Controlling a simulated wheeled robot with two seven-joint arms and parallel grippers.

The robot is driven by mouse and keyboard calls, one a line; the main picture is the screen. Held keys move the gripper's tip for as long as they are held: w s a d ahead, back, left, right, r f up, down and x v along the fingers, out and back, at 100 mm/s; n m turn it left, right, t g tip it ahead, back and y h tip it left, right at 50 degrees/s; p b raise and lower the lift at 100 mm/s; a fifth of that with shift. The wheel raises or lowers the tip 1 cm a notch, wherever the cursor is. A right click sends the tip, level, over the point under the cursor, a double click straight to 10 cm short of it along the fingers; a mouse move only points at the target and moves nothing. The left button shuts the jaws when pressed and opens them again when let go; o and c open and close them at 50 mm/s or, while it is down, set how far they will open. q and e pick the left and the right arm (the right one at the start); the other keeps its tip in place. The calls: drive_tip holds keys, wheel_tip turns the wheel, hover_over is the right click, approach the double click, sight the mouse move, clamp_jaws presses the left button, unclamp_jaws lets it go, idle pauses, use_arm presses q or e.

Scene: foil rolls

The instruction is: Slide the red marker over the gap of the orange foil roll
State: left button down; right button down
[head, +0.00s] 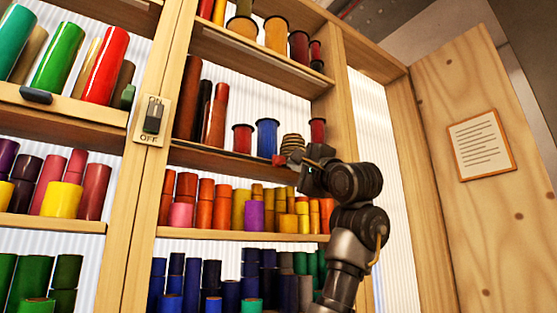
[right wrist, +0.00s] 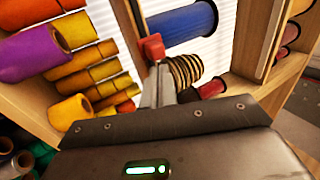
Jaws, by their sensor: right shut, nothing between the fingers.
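The red marker (head: 279,160) is a small red block at the front edge of the middle shelf, below a blue spool. It also shows in the right wrist view (right wrist: 152,47), straight ahead of my fingertips. My right gripper (head: 297,160) is shut and empty, just right of the marker. In the right wrist view its fingers (right wrist: 158,72) end at the marker; I cannot tell whether they touch it. Orange foil rolls (head: 205,203) stand on the shelf below. I cannot make out which gap belongs to the orange roll. My left gripper is not in view.
A striped roll (head: 292,143) and a dark red spool (head: 317,131) stand close behind my right gripper. A wooden upright (head: 342,115) borders the shelf on the right. A switch (head: 152,118) labelled OFF sits on the left upright. The shelf edge left of the marker is clear.

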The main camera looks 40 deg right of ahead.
sight(275, 160)
drive_tip(key=shift+a, duration=0.15)
drive_tip(key=shift+w+a, duration=0.1)
drive_tip(key=shift+a, duration=5.75)
drive_tip(key=shift+a, duration=0.5)
drive_tip(key=shift+d, duration=0.2)
